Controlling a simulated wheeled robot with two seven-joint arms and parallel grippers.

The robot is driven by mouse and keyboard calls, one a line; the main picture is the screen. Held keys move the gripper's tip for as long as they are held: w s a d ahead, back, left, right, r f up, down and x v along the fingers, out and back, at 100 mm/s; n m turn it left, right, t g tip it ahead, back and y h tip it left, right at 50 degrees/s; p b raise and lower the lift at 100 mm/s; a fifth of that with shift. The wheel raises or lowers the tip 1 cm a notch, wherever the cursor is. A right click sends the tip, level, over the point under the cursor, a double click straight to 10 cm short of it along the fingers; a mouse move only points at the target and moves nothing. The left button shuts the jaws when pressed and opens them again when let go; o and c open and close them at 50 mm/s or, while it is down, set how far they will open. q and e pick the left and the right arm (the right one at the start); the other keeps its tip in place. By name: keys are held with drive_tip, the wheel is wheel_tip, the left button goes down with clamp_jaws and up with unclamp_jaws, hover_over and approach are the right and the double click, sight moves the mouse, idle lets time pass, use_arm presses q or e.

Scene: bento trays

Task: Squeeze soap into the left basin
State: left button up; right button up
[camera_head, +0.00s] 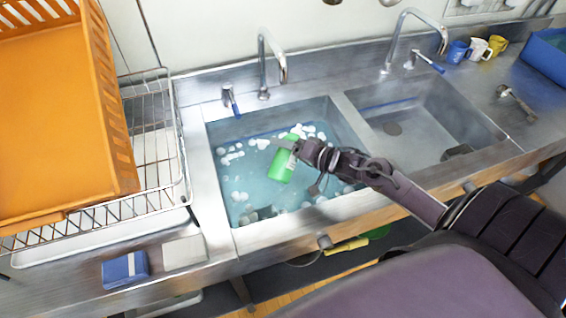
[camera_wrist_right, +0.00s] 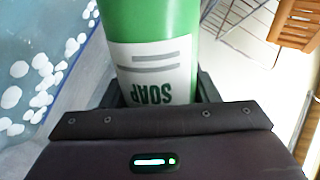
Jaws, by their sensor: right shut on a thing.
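A green soap bottle (camera_head: 281,167) with a white label is held over the left basin (camera_head: 215,133) in the head view. My right gripper (camera_head: 298,149) is shut on it. I cannot tell whether soap is coming out. My left gripper is not in view.
An orange crate (camera_head: 122,150) stands on a wire rack (camera_head: 160,120) at the left. The right basin (camera_head: 425,125) looks empty apart from a dark item. Faucets (camera_head: 262,70) rise behind the basins. Mugs (camera_head: 478,48) stand at the back right. A blue-and-white sponge (camera_head: 125,270) lies at the front left.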

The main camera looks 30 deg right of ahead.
drive_tip(key=shift+w+d+n+b, duration=0.2)
drive_tip(key=shift+d+n+b, duration=0.25)
drive_tip(key=shift+b, duration=0.35)
drive_tip(key=shift+r+n+b, duration=0.15)
drive_tip(key=shift+n+b, duration=0.2)
drive_tip(key=shift+b, duration=0.1)
drive_tip(key=r+h+p, duration=0.1)
drive_tip(key=h+p, duration=0.1)
drive_tip(key=r+t+h+p, duration=0.1)
drive_tip(key=r+p, duration=0.1)
drive_tip(key=d+r+h+p, duration=0.1)
drive_tip(key=r+h+p, duration=0.1)
drive_tip(key=shift+w+d+h+p, duration=0.1)
drive_tip(key=shift+w+h+p, duration=0.2)
drive_tip(key=shift+w+p, duration=0.05)
drive_tip(key=r+h, duration=0.1)
drive_tip(key=h, duration=0.1)
drive_tip(key=d+r+h, duration=0.1)
drive_tip(key=r+h, duration=0.1)
drive_tip(key=w+d+r+h, duration=0.1)
drive_tip(key=r+h, duration=0.1)
drive_tip(key=h, duration=0.1)
drive_tip(key=shift+t, duration=0.4)
drive_tip(key=shift+d+r+h, duration=0.3)
drive_tip(key=shift+r+h, duration=0.3)
drive_tip(key=shift+h, duration=0.5)
